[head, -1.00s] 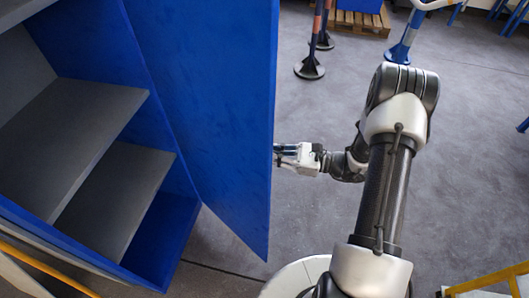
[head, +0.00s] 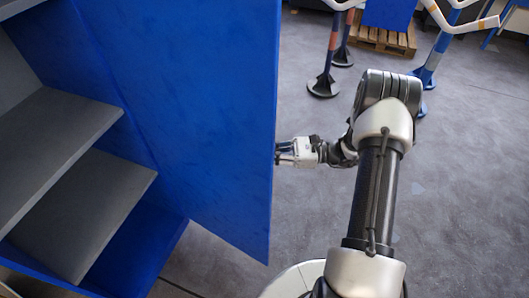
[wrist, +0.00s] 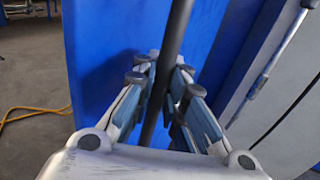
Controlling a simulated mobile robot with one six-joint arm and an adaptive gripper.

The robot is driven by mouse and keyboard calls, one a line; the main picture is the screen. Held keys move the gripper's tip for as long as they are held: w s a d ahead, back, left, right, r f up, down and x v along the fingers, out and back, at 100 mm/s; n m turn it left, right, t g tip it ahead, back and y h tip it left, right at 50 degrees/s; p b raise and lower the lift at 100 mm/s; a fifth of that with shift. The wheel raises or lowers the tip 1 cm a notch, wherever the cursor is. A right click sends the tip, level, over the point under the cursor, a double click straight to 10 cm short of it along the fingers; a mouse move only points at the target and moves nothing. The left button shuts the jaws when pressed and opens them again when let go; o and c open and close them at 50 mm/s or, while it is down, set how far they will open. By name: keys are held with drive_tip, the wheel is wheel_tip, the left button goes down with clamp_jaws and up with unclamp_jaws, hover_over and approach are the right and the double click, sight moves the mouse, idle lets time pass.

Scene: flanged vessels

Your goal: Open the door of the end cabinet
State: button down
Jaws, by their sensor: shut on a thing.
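The end cabinet's blue door (head: 205,120) stands swung wide open in the head view. Behind its hinge side, the cabinet (head: 152,245) shows its open inside with grey shelves. My gripper (head: 280,152) is at the door's free edge, on the far face, with its fingertips partly hidden by the door. In the wrist view my gripper (wrist: 157,68) is shut on the dark upright bar of the door handle (wrist: 177,35), with the blue door behind it. The ends of the handle are not clear.
Striped posts (head: 328,62) on round black feet and a wooden pallet (head: 380,38) stand at the back. A yellow cable (wrist: 25,112) lies on the floor in the wrist view. Grey floor is open right of my arm.

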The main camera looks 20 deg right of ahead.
drive_tip(key=shift+s+f, duration=0.1)
drive_tip(key=shift+f, duration=0.1)
drive_tip(key=c, duration=2.1)
unclamp_jaws()
drive_tip(key=shift+o, duration=1.4)
drive_tip(key=shift+d+r, duration=0.1)
drive_tip(key=shift+d, duration=0.1)
drive_tip(key=shift+o, duration=0.9)
drive_tip(key=shift+a, duration=0.1)
drive_tip(key=shift+r, duration=0.1)
drive_tip(key=v, duration=1.2)
